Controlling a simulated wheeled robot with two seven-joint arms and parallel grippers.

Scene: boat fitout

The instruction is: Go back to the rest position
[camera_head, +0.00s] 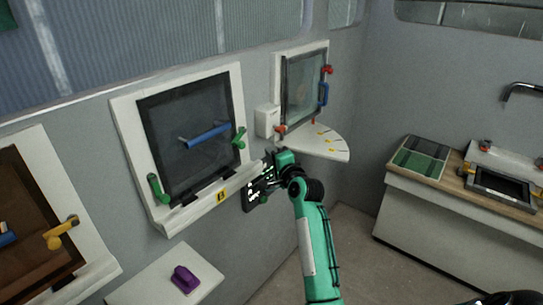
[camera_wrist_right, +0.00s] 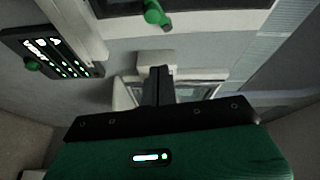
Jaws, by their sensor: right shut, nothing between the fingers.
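My right gripper (camera_head: 270,158) is at the end of the green arm, in front of the wall between the middle hatch and the corner shelf. In the right wrist view its dark fingers (camera_wrist_right: 158,86) are together and hold nothing. The middle hatch (camera_head: 190,105) has a dark pane, a blue bar handle (camera_head: 207,137) and green latches; one green latch (camera_wrist_right: 155,12) shows at the top of the wrist view. A black panel (camera_head: 253,195) with lit marks is beside the gripper and also shows in the wrist view (camera_wrist_right: 70,55). My left gripper is not in view.
A white quarter-round shelf (camera_head: 325,147) and a white box (camera_head: 267,120) are just beyond the gripper, below and beside another hatch (camera_head: 303,85). A purple object (camera_head: 185,279) lies on a white ledge (camera_head: 140,290). A counter (camera_head: 450,215) stands right. Floor between is clear.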

